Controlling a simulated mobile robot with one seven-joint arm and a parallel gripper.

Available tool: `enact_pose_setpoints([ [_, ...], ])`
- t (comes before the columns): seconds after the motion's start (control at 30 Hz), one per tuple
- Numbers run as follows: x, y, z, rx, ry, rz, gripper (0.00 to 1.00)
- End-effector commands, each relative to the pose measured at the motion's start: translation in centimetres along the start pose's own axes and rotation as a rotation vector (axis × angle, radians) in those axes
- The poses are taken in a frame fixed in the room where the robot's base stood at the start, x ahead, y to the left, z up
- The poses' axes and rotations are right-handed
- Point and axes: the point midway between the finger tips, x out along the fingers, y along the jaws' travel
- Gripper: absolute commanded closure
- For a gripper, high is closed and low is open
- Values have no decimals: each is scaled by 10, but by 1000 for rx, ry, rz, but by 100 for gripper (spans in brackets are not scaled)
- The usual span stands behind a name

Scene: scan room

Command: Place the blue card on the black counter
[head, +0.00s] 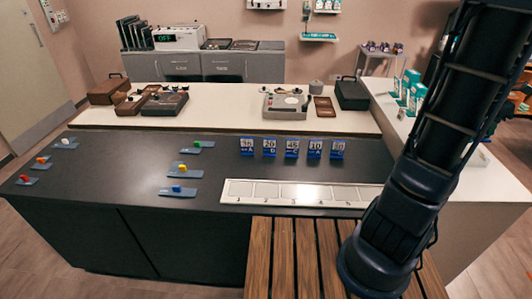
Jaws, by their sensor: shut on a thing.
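The black counter (120,185) runs across the middle of the head view. Several blue cards with white printed upper parts stand upright in a row on it, the leftmost (246,146) and the rightmost (337,148) among them. Flat blue-grey plates, such as the one at front centre (178,192), also lie on the counter with small coloured pieces on them. I cannot tell which one is the task's blue card. My arm rises on the right and leaves the picture at the top. My gripper is out of view, so what it holds is hidden.
A white strip with numbered squares (300,192) lies along the counter's front edge. A wooden slatted surface (285,260) is in front. A cream counter (225,115) with devices and boxes stands behind. Dark counter space is clear left of centre.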

Motion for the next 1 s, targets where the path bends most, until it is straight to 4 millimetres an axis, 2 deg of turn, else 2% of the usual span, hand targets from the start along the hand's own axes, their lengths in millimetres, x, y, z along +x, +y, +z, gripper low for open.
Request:
enact_pose_setpoints([
  [0.17, 3, 39, -19, 1, 13, -3, 100],
  [0.47, 4, 123, -77, 23, 30, -16, 100],
  [0.8, 0, 206, -162, 48, 26, -31, 100],
  [1.0, -5, 244, -219, 66, 15, -36, 100],
])
